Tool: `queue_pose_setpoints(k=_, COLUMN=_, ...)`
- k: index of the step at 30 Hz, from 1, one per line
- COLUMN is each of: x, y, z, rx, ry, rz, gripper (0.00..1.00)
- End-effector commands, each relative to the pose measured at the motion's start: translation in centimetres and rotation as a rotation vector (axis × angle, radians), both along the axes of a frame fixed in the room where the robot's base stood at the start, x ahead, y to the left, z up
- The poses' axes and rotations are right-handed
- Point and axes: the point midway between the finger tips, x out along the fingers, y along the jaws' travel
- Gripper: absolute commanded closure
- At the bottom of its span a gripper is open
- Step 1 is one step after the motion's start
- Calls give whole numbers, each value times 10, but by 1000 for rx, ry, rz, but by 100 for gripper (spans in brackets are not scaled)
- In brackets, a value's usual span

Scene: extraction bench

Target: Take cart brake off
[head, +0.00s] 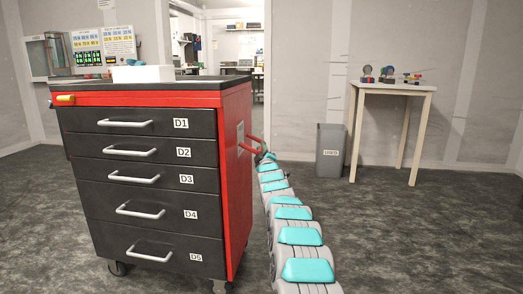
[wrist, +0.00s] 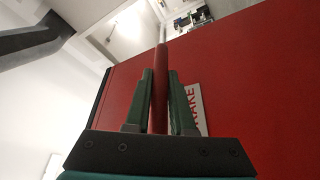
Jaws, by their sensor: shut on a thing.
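The cart (head: 238,180) stands at the left in the head view, with a red body and dark drawer fronts labelled D1 to D5. A red brake lever (head: 250,149) sticks out from its right side. In the wrist view my gripper (wrist: 160,78) has its two green fingers on either side of the red lever (wrist: 160,100) and is shut on it. A white label (wrist: 197,108) with red letters, partly hidden by a finger, is on the red side panel just right of the lever. In the head view the gripper is small and hard to make out beside the cart.
A grey bin (head: 330,150) and a white table (head: 393,88) with small items stand against the back wall at the right. A white box (head: 142,73) sits on the cart top. The floor right of my arm is clear. A doorway opens behind.

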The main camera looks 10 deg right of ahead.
Motion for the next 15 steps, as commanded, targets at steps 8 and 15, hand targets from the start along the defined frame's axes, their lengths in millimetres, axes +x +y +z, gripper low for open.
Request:
queue_pose_setpoints(k=8, x=0, y=0, z=0, rx=-12, ry=5, rz=1, gripper=100)
queue_pose_setpoints(k=15, x=0, y=-1, z=4, rx=-42, ry=14, rz=0, gripper=100)
